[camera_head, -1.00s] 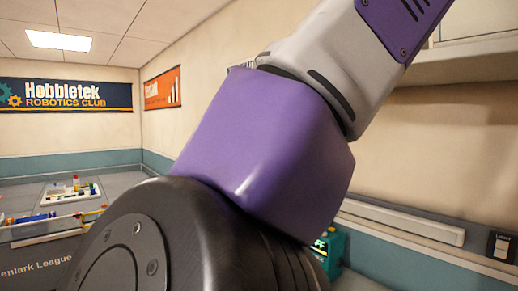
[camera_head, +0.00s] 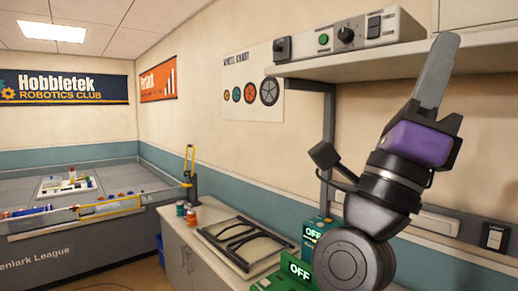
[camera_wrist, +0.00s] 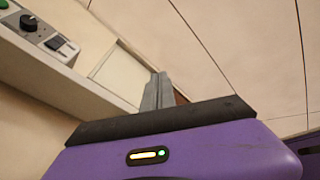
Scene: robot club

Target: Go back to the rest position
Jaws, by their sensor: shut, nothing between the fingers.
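My gripper (camera_head: 446,42) is raised at the right of the head view, its grey fingers pointing up beside the shelf. The fingers are together with nothing between them. Its purple body and black wrist show below, above a round dark joint of my arm. In the wrist view my gripper (camera_wrist: 158,78) shows as grey fingers standing up behind the purple housing, with the ceiling and shelf beyond.
A wall shelf (camera_head: 400,62) carries a control box (camera_head: 345,36) close to my gripper. Below are a counter with a black-framed tray (camera_head: 245,245) and green boxes marked OFF (camera_head: 298,270). A competition table (camera_head: 85,235) stands at the left. A light switch (camera_head: 494,238) is on the right wall.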

